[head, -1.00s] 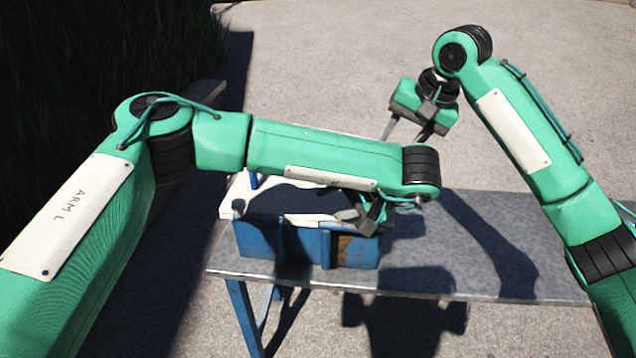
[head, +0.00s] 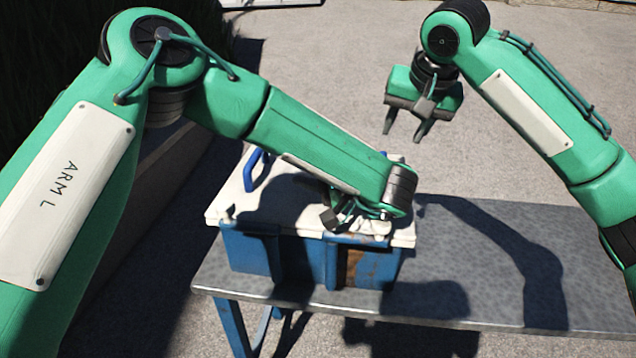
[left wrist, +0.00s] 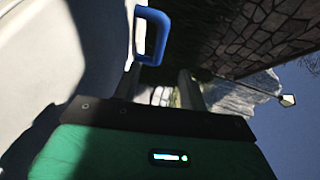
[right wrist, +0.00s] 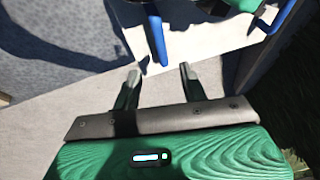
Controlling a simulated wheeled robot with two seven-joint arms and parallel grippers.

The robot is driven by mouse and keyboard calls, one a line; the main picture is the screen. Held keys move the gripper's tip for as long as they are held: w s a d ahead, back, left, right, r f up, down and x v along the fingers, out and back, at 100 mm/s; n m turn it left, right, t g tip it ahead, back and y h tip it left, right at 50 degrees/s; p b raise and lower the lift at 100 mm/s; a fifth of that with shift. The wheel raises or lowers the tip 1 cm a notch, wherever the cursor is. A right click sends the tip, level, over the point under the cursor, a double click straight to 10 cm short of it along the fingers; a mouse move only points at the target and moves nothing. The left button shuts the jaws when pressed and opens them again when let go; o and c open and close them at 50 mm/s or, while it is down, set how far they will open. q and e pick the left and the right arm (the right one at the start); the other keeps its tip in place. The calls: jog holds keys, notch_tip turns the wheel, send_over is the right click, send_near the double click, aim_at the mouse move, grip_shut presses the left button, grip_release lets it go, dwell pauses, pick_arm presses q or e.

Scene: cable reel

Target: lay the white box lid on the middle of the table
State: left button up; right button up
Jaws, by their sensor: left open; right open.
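The white box lid (head: 228,203) lies on top of the blue box (head: 252,254) at the left part of the table (head: 480,262). A blue handle (head: 257,169) stands up at its left end; this handle also appears in the left wrist view (left wrist: 153,35). My left gripper (head: 350,218) is open and low over the lid's right end, partly hidden by its own arm. I cannot tell whether it touches the lid. My right gripper (head: 405,130) is open and empty, beyond the table's far edge. In the right wrist view, the lid (right wrist: 205,42) shows with a blue bar (right wrist: 157,40) near its edge.
The table's right half is bare, with arm shadows on it. Pale pavement surrounds the table, and dark grass (head: 50,40) lies at the far left. A stone wall (left wrist: 250,35) shows in the left wrist view.

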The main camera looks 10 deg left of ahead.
aim_at(258, 159)
pick_arm(q)
jog(key=x, duration=1.3)
jog(key=shift+w+a+f, duration=0.1)
jog(key=shift+a, duration=0.3)
pick_arm(e)
jog(key=x, duration=1.3)
jog(key=shift+w+f, duration=0.1)
jog(key=shift+f, duration=0.3)
pick_arm(q)
grip_shut()
pick_arm(e)
grip_shut()
jog(key=shift+r, duration=0.1)
